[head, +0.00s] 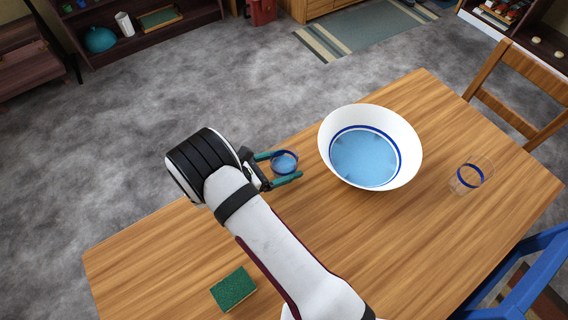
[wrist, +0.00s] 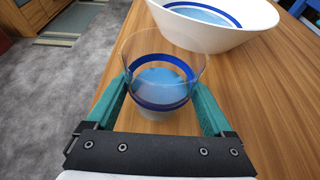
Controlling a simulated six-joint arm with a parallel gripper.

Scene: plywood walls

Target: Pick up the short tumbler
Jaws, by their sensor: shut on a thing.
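A clear tumbler with a dark blue band and a bluish bottom (head: 284,161) is between the fingers of my gripper (head: 284,167), left of the bowl. In the wrist view the tumbler (wrist: 160,97) stands upright, with a teal finger against each side, so my gripper is shut on it. Its base is near the wooden tabletop; I cannot tell whether it touches. A second clear tumbler with a blue band (head: 470,177) stands right of the bowl, apart from my gripper.
A large white bowl with a blue ring and light blue inside (head: 410,150) stands close right of the held tumbler. A green sponge (head: 233,289) lies near the table's front. The wooden table (head: 170,255) is clear at left. Chairs stand along its right side.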

